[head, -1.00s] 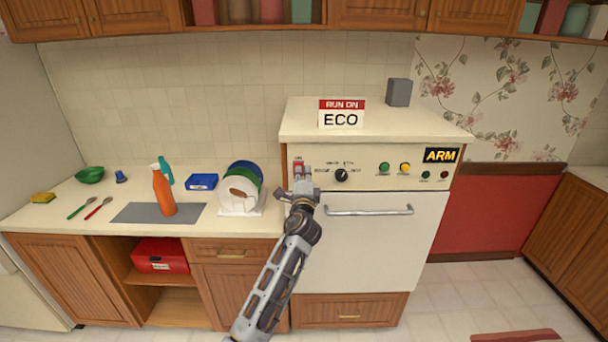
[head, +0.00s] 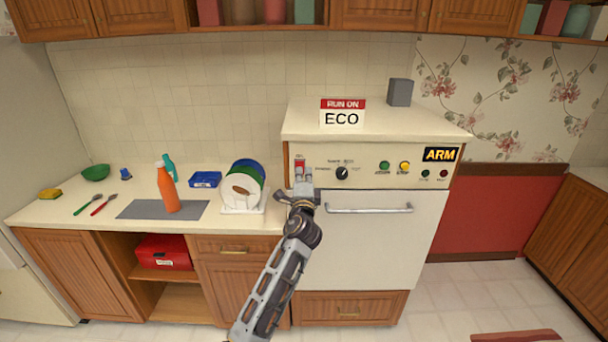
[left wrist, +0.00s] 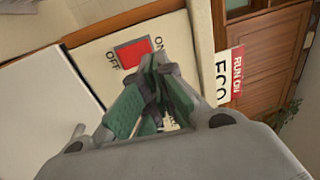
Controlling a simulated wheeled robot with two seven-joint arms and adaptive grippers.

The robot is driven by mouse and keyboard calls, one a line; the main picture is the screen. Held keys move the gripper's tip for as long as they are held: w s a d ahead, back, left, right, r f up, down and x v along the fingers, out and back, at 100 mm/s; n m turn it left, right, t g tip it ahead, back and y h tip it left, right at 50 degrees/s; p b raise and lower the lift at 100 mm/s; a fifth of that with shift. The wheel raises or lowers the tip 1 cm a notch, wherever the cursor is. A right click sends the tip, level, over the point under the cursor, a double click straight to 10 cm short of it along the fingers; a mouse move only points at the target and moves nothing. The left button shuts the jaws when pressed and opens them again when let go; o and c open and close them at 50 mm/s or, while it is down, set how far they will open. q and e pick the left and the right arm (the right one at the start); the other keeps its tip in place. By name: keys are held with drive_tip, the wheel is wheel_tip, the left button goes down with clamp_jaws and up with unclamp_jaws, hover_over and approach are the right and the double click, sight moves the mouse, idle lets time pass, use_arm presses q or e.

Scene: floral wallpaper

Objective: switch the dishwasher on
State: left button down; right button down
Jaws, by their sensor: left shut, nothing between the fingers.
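The white dishwasher (head: 360,240) has a control panel along its top front. A red power switch (head: 300,165) sits at the panel's left end; in the left wrist view the switch (left wrist: 132,52) lies between the words OFF and ON. I cannot tell which way it is set. My left gripper (head: 303,180) is shut and empty, just below and in front of the switch. In the left wrist view its fingertips (left wrist: 158,70) are close beside the red switch; contact is not clear. A black dial (head: 342,173) is right of it. The sign (head: 342,114) on top reads RUN ON ECO.
The door handle (head: 370,209) runs below. A plate rack (head: 243,210) and orange bottle (head: 165,190) stand on the left counter.

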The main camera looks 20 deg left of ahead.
use_arm(q)
drive_tip(key=s+d+r+b, duration=0.1)
drive_tip(key=s+d, duration=0.1)
drive_tip(key=s, duration=0.6)
drive_tip(key=shift+d+r, duration=0.2)
drive_tip(key=shift+r, duration=0.05)
idle(0.5)
